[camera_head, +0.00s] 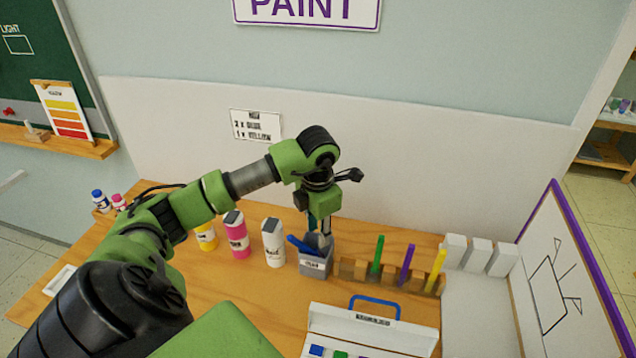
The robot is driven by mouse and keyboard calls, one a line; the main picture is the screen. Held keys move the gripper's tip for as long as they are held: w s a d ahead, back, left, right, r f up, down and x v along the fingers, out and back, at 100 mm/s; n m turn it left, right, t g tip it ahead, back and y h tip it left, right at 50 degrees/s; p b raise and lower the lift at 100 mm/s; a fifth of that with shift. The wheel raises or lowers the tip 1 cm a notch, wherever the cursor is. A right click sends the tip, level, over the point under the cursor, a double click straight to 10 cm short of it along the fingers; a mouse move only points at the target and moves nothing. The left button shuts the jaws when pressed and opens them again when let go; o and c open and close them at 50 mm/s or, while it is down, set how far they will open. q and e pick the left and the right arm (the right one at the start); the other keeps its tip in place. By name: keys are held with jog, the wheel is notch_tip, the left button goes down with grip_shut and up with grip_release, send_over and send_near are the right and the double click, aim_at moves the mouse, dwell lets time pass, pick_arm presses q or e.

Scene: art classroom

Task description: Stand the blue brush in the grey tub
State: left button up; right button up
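The grey tub (314,267) stands on the wooden table near the middle, with a label on its front. A blue handle (299,244) sticks out of the tub's top and leans to the left; I cannot tell if it is the blue brush. My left gripper (321,236) points down right above the tub, its tips at or just over the opening. A dark teal piece shows beside the fingers. The fingers are small and partly hidden, so I cannot tell whether they hold something. My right gripper is not in view.
White (273,243), pink (237,237) and yellow (206,237) bottles stand left of the tub. A wooden rack (354,270) with green, purple and yellow sticks is right of it. A white paint box (371,331) with a blue handle lies in front. The wall is close behind.

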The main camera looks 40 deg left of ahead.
pick_arm(q)
notch_tip(320, 180, up, 12)
jog(key=s+d, duration=0.1)
dwell(0.4)
dwell(0.8)
